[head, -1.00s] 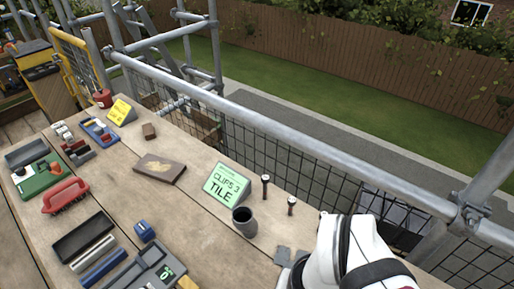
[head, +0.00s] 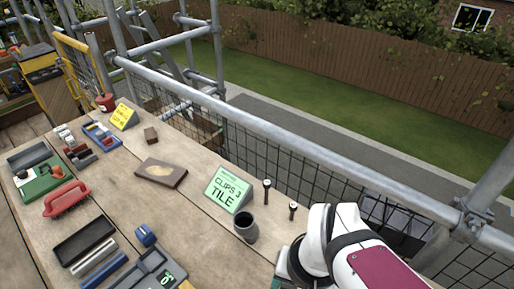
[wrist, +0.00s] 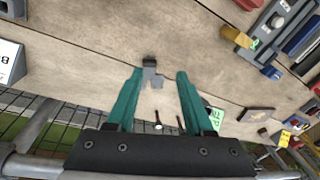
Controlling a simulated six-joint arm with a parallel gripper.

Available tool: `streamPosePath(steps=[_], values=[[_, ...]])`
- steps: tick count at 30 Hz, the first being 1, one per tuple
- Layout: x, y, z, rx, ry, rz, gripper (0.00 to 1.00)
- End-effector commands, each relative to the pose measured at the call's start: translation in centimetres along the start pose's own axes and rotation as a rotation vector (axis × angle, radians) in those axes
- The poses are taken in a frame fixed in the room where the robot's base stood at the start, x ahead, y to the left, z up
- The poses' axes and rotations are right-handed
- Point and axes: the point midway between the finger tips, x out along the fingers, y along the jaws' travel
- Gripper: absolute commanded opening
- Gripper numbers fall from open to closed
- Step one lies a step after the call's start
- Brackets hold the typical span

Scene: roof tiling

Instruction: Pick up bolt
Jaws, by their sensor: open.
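Two dark bolts with pale heads stand upright on the plank table near its far edge in the head view, one (head: 266,191) beside the green sign and one (head: 293,211) to its right. In the wrist view, one bolt (wrist: 158,127) shows small between the bases of my gripper's fingers, beyond the palm. My gripper (wrist: 158,78) has two teal fingers, spread apart with nothing held. A grey metal piece (wrist: 152,77) lies on the table below and between the fingertips. In the head view my arm hides most of the gripper.
A dark cup (head: 246,228) stands in front of the green sign (head: 228,190). A brown block (head: 161,172), a red-handled float (head: 66,199) and trays lie to the left. A scaffold rail (head: 300,135) and mesh run along the far edge.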

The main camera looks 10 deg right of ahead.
Motion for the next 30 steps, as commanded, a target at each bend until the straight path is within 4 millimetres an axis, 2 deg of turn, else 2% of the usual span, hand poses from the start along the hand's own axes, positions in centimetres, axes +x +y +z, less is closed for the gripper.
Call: streamPosePath(steps=[3, 6, 9, 10, 13, 18, 23, 30], values=[[4.5, -1.5, -9.4, -0.102, 0.229, -0.010, 0.52], [8.1, -3.2, -16.7, -0.197, 0.458, -0.045, 0.52], [11.2, -5.0, -21.9, -0.294, 0.675, -0.092, 0.52], [11.9, -5.5, -23.0, -0.323, 0.734, -0.108, 0.52], [13.9, -6.8, -24.9, -0.410, 0.892, -0.154, 0.52], [15.2, -8.1, -25.3, -0.496, 1.024, -0.203, 0.52], [16.0, -9.0, -26.7, -0.508, 1.043, -0.210, 0.52], [18.4, -10.9, -30.3, -0.510, 1.042, -0.210, 0.52]])
